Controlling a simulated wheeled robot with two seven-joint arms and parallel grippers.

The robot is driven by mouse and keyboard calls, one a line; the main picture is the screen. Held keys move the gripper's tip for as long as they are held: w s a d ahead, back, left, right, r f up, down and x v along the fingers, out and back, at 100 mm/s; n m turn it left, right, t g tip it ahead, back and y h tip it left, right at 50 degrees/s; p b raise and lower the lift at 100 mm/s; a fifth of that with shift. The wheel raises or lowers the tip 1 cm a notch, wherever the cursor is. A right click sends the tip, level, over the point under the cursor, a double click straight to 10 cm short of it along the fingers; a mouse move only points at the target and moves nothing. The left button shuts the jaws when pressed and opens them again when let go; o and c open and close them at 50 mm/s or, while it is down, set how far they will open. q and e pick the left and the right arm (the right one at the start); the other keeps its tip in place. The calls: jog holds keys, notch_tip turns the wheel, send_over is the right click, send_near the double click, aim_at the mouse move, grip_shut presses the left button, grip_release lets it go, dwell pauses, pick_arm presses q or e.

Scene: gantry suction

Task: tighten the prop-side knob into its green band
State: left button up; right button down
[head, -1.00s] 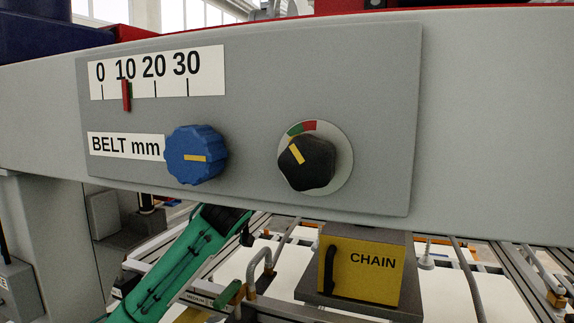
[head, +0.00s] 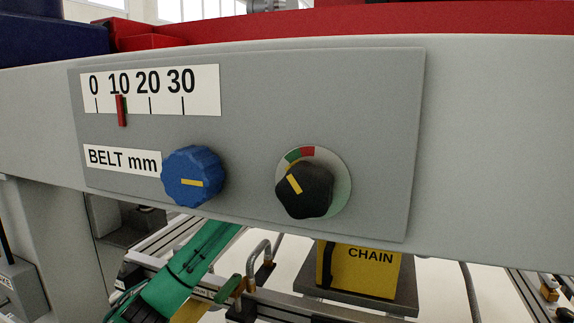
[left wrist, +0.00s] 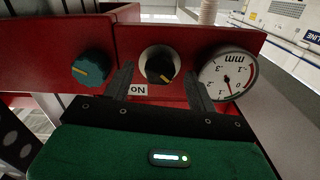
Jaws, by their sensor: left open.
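In the left wrist view, my left gripper (left wrist: 160,93) is open, its two dark fingers apart and pointing at a red housing. A black knob (left wrist: 159,64) with a small orange mark on a pale round plate shows between the fingertips; I cannot tell whether they touch it. No green band can be made out on that plate. In the head view, a black knob (head: 304,190) with a yellow pointer sits on a pale dial with a green band (head: 293,155) and a red band. The pointer aims up and left, near the green end. My right gripper is not in view.
A teal knob (left wrist: 91,68) and a round mm gauge (left wrist: 228,75) flank the wrist-view knob. In the head view, a blue knob (head: 193,177) and BELT mm scale (head: 150,91) share the grey panel (head: 385,130). A yellow CHAIN box (head: 368,270) stands below.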

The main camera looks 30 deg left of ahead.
pick_arm(q)
jog(key=shift+w, duration=0.1)
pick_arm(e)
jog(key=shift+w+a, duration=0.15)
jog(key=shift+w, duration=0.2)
pick_arm(q)
jog(key=c, duration=1)
jog(key=shift+m, duration=1.1)
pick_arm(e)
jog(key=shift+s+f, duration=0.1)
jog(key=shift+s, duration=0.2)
pick_arm(q)
jog(key=o, duration=1)
